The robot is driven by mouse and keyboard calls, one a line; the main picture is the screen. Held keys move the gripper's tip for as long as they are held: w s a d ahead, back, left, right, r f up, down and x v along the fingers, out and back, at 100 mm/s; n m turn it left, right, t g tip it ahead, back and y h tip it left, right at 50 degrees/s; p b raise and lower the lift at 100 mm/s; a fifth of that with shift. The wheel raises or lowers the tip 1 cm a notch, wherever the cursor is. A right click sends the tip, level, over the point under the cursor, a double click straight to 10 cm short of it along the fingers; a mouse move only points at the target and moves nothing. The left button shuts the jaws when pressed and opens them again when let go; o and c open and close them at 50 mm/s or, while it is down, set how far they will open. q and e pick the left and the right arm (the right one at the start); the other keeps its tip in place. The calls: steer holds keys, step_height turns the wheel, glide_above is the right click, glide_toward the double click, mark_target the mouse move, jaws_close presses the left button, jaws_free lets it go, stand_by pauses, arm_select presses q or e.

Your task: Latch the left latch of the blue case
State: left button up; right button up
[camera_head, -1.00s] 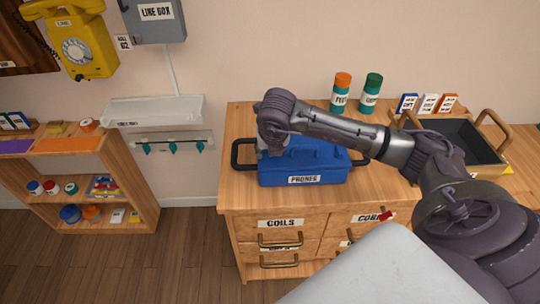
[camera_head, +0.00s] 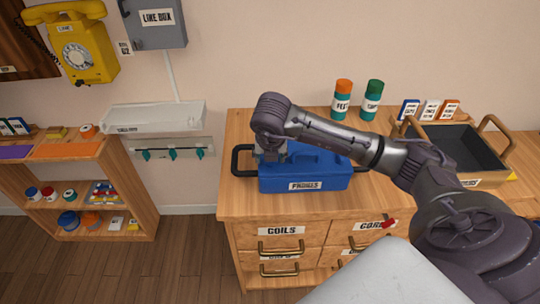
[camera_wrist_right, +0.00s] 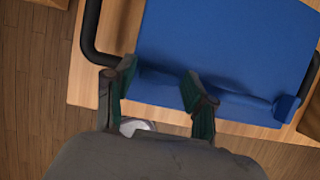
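The blue case (camera_head: 310,173), labelled "PHONES", stands shut on the wooden cabinet top, with a dark handle at each side. My right gripper (camera_head: 268,152) is over its left end, largely hidden by my own wrist in the head view. In the right wrist view the gripper (camera_wrist_right: 157,72) has its two fingers apart with nothing clearly held between them. The fingertips overlap the near edge of the case (camera_wrist_right: 220,45); I cannot tell whether they touch. A small blue raised block (camera_wrist_right: 286,106) shows at the right of that edge. The left latch cannot be made out. My left gripper is not in view.
The wooden cabinet (camera_head: 232,195) has drawers below. A dark tray (camera_head: 462,150) with brass handles stands to the right. Two bottles (camera_head: 342,105) and several small cards (camera_head: 430,110) are behind. A low shelf (camera_head: 145,205) is at the left.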

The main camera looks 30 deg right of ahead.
steer(key=shift+o, duration=0.6)
steer(key=v, duration=1.2)
steer(key=shift+w, duration=0.1)
